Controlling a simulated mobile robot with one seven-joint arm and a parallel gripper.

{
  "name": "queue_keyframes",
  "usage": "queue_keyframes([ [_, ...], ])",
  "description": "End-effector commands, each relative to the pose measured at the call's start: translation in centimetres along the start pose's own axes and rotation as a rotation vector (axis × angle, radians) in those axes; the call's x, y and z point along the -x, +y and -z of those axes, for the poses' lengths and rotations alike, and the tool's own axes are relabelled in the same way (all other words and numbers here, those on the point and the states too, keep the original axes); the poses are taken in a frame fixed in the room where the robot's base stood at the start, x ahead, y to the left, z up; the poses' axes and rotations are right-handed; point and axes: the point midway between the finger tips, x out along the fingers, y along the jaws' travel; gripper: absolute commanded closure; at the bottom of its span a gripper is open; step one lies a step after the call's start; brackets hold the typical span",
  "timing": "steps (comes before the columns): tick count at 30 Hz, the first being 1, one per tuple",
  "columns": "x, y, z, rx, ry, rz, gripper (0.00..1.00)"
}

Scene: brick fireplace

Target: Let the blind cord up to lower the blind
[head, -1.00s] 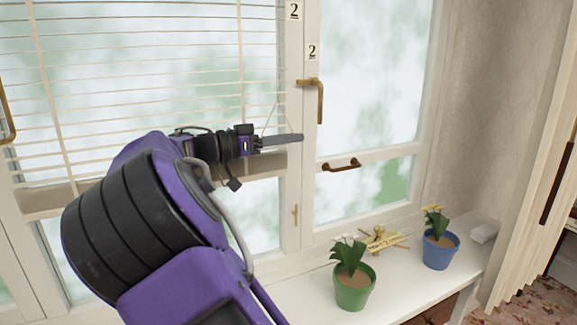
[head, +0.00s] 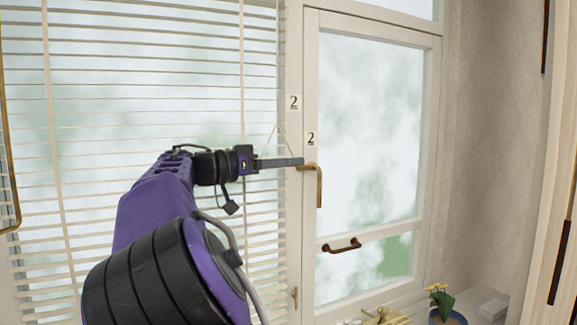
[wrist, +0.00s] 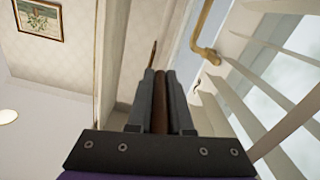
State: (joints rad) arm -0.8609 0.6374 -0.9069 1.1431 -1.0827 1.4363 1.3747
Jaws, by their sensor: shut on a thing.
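The white slatted blind (head: 110,120) covers the window on the left in the head view, its slats reaching down near the lower edge of the picture. A thin cord (head: 278,122) rises in a narrow inverted V above my gripper. My gripper (head: 300,161) is level with the brass window handle, beside the right edge of the blind. In the wrist view, my gripper (wrist: 160,88) is shut on a brown cord pull (wrist: 160,105) lying between the two dark fingers. The fingers hide most of it. The blind's slats (wrist: 275,105) show at right in the wrist view.
The brass handle (head: 319,185) projects from the window frame close to the fingertips. A lower brown handle (head: 341,244) sits on the right window. A blue flowerpot (head: 448,318) and a yellow object (head: 386,316) stand on the sill.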

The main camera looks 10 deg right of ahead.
Motion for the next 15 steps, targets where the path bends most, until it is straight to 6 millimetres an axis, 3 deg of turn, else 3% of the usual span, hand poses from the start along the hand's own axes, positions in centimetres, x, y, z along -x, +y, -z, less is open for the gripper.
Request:
queue_keyframes([
  [2,0.01,0.00,0.03,0.000,0.002,0.000,1.00],
  [3,0.01,-0.01,0.02,0.000,0.002,0.000,0.78],
  [7,0.01,-0.02,-0.01,0.000,0.002,0.000,0.54],
  [15,0.02,-0.03,-0.05,0.000,0.001,0.000,0.52],
])
